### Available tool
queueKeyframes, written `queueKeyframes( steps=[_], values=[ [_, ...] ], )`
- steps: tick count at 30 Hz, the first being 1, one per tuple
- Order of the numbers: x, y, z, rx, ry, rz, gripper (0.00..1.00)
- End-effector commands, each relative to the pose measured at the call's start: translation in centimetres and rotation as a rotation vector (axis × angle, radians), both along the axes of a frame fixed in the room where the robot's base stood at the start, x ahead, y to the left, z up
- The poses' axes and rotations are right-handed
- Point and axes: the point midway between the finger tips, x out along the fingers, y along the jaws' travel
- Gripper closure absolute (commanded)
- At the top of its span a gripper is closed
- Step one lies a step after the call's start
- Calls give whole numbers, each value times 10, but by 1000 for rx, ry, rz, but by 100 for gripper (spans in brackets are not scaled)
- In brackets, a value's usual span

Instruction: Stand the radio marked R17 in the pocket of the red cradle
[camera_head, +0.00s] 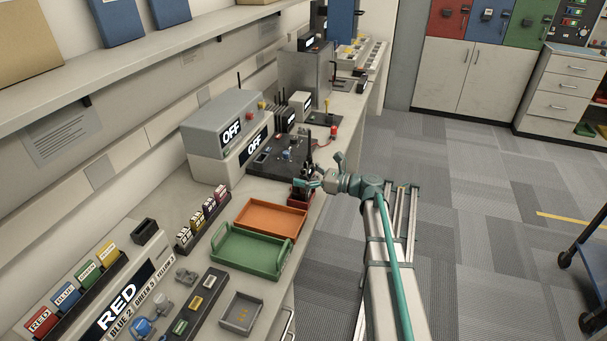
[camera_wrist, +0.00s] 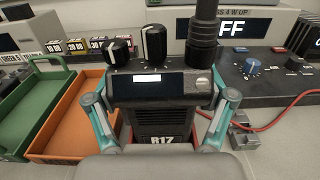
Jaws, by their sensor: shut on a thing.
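The black radio marked R17 (camera_wrist: 155,115) is upright between the two teal fingers of my gripper (camera_wrist: 160,98) in the wrist view. Its knobs, small display and thick antenna face up, and its R17 label shows low on its front. In the head view my gripper (camera_head: 310,183) is shut on the radio (camera_head: 301,184) at the bench's front edge. The red cradle (camera_head: 300,201) is directly below the radio there, and thin red edges show beside its lower body in the wrist view. The radio's foot is hidden, so I cannot tell how deep it sits in the pocket.
An orange tray (camera_head: 270,217) and a green tray (camera_head: 250,250) lie left of the cradle. A dark test panel (camera_head: 281,153) with a red cable (camera_wrist: 285,113) is close behind and right. Grey units reading OFF (camera_head: 228,140) stand at the wall.

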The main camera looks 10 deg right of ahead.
Motion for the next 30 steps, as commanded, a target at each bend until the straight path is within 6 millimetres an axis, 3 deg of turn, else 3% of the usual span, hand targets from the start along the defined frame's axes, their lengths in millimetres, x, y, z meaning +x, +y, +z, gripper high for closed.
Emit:
queueKeyframes(
  steps=[5, 6, 8, 22, 30],
  values=[
    [0, 0, -3, 2, -1, 0, 81],
    [0, 0, -3, 2, -1, 0, 12],
    [0, 0, -3, 2, -1, 0, 2],
    [-3, -5, -4, 0, 1, -1, 0],
    [-24, -41, -3, 1, 1, -3, 0]
  ],
)
